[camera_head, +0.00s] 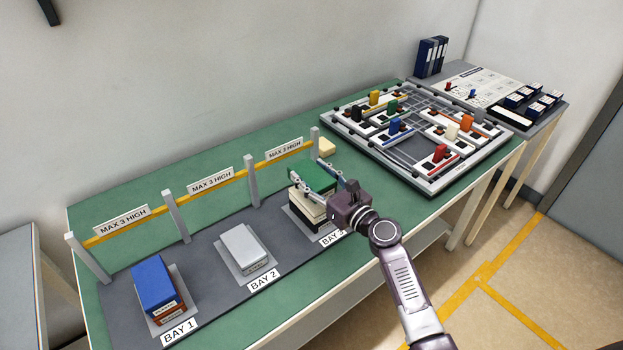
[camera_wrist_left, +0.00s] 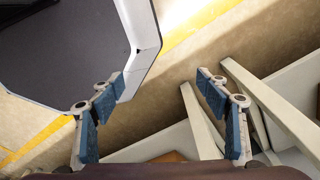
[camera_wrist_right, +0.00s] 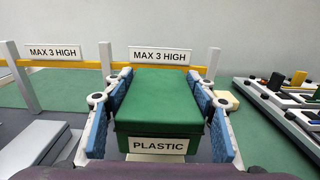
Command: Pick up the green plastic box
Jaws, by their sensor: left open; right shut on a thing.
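The green plastic box (camera_head: 313,174) is at the top of the stack in bay 3. In the right wrist view the box (camera_wrist_right: 165,95) has a white label reading PLASTIC on its near end. My right gripper (camera_head: 327,186) is shut on it, with one blue-padded finger on each long side. A cream box (camera_head: 304,203) and a dark box are under it, partly hidden by the gripper. I cannot tell if the green box is apart from the cream one. My left gripper (camera_wrist_left: 155,84) is open and empty, away from the bays, over the floor and a table frame.
Bay 1 holds a blue box (camera_head: 153,281) on a red one; bay 2 holds a grey box (camera_head: 243,247). A yellow rail (camera_head: 235,178) with MAX 3 HIGH signs and posts runs behind the bays. A pale yellow block (camera_head: 326,146) and a board (camera_head: 373,147) with coloured pieces lie beyond.

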